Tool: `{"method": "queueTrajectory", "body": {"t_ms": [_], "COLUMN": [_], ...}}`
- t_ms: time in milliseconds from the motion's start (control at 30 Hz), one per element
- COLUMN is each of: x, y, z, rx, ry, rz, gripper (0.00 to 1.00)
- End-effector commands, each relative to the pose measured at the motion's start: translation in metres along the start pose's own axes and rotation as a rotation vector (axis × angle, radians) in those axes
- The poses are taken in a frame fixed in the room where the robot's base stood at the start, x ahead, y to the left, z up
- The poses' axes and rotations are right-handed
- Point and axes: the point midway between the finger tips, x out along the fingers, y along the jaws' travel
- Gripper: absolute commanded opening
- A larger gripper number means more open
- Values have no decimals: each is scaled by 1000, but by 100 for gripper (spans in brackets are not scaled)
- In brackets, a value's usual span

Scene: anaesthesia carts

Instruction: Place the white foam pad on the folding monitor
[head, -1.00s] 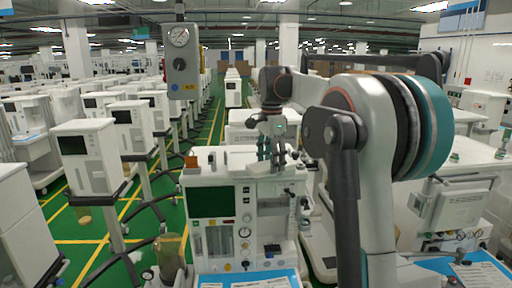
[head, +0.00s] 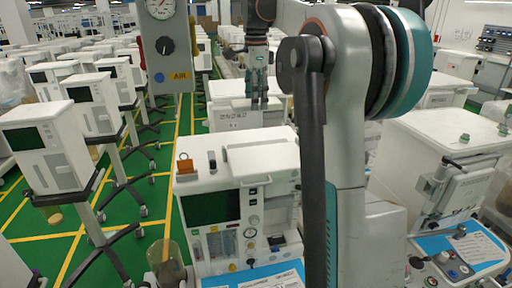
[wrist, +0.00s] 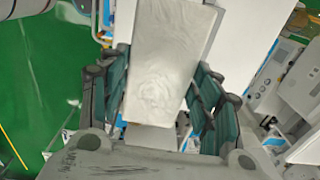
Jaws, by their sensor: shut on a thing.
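The white foam pad (wrist: 165,60) shows in the wrist view as a pale, wrinkled slab between the teal fingers of my gripper (head: 260,98). My gripper is shut on it. In the head view the fingers point down, in front of a white cart behind the nearest machine; I cannot make out the pad there. A flat grey-white panel on a jointed bracket, which looks like the folding monitor (head: 463,192), is at the side of the right-hand cart. My gripper is well to its left and apart from it.
The near anaesthesia machine (head: 240,160) has a small orange-brown item (head: 185,163) and a dark cylinder (head: 212,161) on top. A gauge box (head: 164,45) hangs at upper left. Monitors on stands line the left. The right cart's top (head: 450,130) is mostly clear.

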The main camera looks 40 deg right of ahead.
Motion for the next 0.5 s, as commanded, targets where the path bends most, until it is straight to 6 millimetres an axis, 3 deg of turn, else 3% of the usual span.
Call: {"method": "queueTrajectory", "body": {"t_ms": [500], "x": [115], "y": [0], "z": [0], "rx": [-1], "ry": [0], "rz": [0], "gripper": [42]}}
